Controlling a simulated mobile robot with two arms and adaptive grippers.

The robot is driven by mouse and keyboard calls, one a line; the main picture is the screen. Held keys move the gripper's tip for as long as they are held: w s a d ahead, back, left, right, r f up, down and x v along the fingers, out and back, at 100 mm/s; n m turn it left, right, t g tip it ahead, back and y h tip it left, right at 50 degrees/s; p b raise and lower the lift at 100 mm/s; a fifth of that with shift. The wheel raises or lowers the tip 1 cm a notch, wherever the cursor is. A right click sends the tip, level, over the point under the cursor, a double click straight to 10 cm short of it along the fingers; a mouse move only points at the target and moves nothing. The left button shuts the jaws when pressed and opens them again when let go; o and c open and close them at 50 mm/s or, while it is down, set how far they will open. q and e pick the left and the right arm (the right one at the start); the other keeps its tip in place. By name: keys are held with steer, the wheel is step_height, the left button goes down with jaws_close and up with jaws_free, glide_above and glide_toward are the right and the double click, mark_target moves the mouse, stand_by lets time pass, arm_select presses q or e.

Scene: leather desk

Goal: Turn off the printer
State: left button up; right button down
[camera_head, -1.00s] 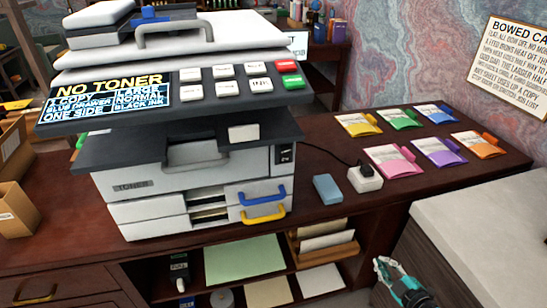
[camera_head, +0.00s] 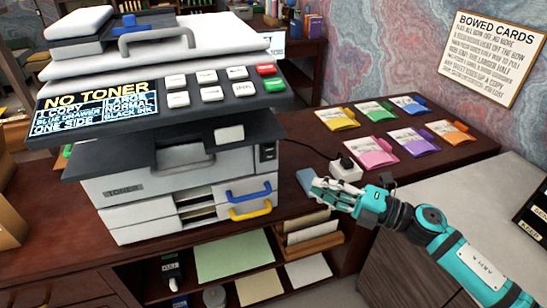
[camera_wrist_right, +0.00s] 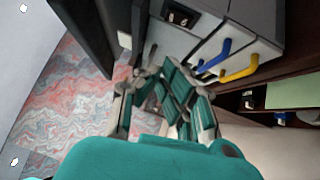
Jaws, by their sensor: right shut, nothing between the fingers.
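The printer (camera_head: 180,180) stands on the dark red desk, its screen (camera_head: 95,108) lit with "NO TONER". A small black rocker switch (camera_head: 268,152) is on the front of its body at the right; what looks like the same switch shows at the top of the right wrist view (camera_wrist_right: 180,15). My right gripper (camera_head: 318,189) is shut and empty, right of the printer's drawers, in front of the blue block and apart from the switch. Its fingers (camera_wrist_right: 160,88) show in the right wrist view, below the printer front. My left gripper is not in view.
A blue block (camera_head: 304,178) and a white plug box (camera_head: 346,169) with a black cord are close to my right gripper. Blue (camera_head: 248,193) and yellow (camera_head: 250,211) drawer handles stick out. Coloured packets (camera_head: 372,152) lie at the right.

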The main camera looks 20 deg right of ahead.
mark_target(274, 156)
steer(key=shift+w+d+p+x, duration=0.35)
steer(key=shift+p+x, duration=0.35)
steer(key=shift+x, duration=1.45)
steer(key=shift+w+d+p+x, duration=0.3)
steer(key=shift+p+x, duration=0.35)
steer(key=shift+x, duration=1.5)
steer(key=shift+w+d+p+x, duration=0.35)
steer(key=shift+p+x, duration=0.35)
steer(key=shift+x, duration=1.45)
steer(key=shift+r, duration=0.1)
steer(key=shift+w+r+p, duration=0.2)
steer(key=shift+r+p, duration=0.25)
steer(key=shift+p, duration=0.55)
steer(key=shift+f, duration=0.35)
